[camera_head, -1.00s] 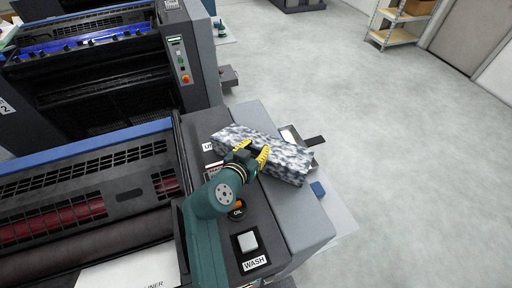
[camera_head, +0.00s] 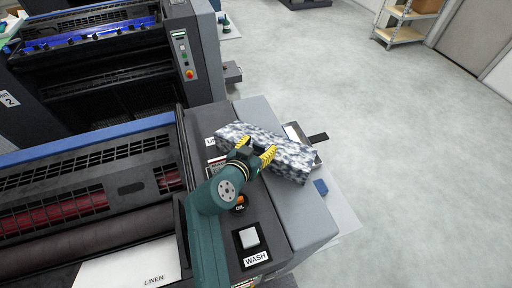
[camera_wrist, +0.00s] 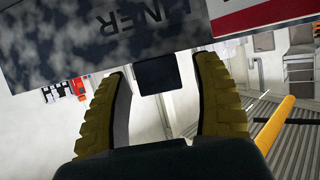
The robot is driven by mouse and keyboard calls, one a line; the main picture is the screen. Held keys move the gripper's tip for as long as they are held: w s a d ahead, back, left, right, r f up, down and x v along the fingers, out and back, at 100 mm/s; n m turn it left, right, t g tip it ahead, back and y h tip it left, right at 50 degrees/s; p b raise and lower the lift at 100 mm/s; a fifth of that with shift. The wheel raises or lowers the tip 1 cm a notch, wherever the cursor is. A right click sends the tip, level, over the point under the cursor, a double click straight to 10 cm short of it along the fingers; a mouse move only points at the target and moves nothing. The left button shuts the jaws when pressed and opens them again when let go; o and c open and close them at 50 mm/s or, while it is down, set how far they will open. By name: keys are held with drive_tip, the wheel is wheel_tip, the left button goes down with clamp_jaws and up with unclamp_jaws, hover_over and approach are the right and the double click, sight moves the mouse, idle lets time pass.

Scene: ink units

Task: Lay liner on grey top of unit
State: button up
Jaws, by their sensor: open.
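The liner (camera_head: 280,154) is a long block with a mottled grey-white surface. It lies slantwise across the grey top (camera_head: 295,208) of the unit, and its left end reaches over the darker control strip. In the wrist view, the liner (camera_wrist: 50,48) fills the upper left with upside-down lettering ending in "INER". My gripper (camera_head: 256,150) is at the liner's near side, its yellow fingers spread. Whether the fingertips touch the liner cannot be told.
A white wash button (camera_head: 249,237) and an orange-topped oil control (camera_head: 240,203) sit on the dark strip. A white panel marked "LINER" (camera_head: 125,268) lies at lower left. A blue part (camera_head: 321,187) juts out at the right edge. Open floor (camera_head: 400,160) lies right.

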drive_tip(key=v, duration=1.2)
